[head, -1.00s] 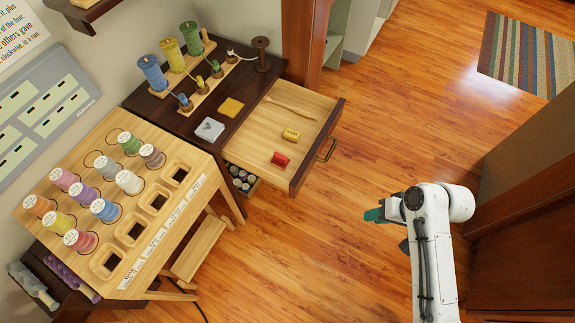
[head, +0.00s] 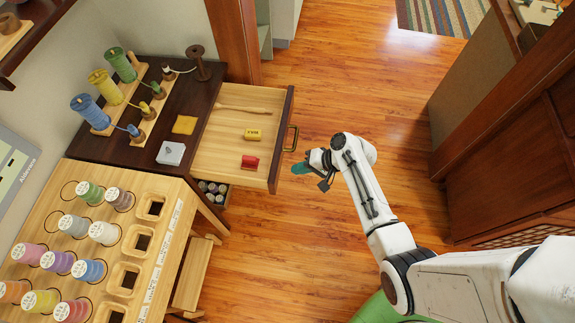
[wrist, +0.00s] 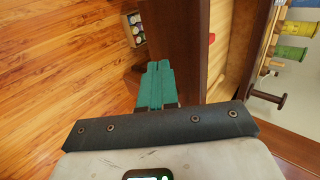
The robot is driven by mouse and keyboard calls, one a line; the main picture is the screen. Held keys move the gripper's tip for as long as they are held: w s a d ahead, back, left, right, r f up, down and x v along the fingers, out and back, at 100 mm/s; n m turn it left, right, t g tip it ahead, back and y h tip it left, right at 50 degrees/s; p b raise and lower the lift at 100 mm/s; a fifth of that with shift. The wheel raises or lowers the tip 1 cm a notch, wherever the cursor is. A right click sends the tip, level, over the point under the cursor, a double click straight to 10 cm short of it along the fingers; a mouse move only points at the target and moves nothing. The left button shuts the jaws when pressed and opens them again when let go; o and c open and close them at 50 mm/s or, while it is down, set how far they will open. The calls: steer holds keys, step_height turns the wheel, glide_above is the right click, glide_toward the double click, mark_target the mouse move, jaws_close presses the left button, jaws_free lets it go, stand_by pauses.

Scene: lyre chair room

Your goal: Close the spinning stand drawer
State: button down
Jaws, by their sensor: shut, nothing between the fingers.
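The spinning stand (head: 128,150) is dark wood and stands against the left wall in the head view. Inside lie a wooden stick (head: 245,108), a yellow spool (head: 252,134) and a red spool (head: 250,161). My gripper (head: 300,168) has green fingers, shut and empty, just right of the drawer front near the handle. In the wrist view the fingers (wrist: 155,82) point at the dark drawer front (wrist: 174,45); I cannot tell whether they touch it.
A light wood rack (head: 60,215) with several colored thread spools stands in front of the stand. Spools and a white block (head: 171,153) sit on the stand top. A dark cabinet (head: 500,150) stands at right. The floor between is clear.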

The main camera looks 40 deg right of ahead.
steer(key=w+a, duration=0.2)
steer(key=w, duration=0.1)
steer(key=shift+a+p, duration=0.2)
steer(key=shift+p, duration=0.2)
steer(key=shift+w, duration=0.15)
steer(key=b, duration=0.9)
glide_above(212, 166)
steer(key=shift+s+d, duration=0.3)
steer(key=shift+s, duration=0.05)
steer(key=shift+w+a, duration=0.25)
steer(key=shift+w, duration=0.1)
steer(key=shift+r, duration=0.15)
steer(key=shift+w+a+r, duration=0.15)
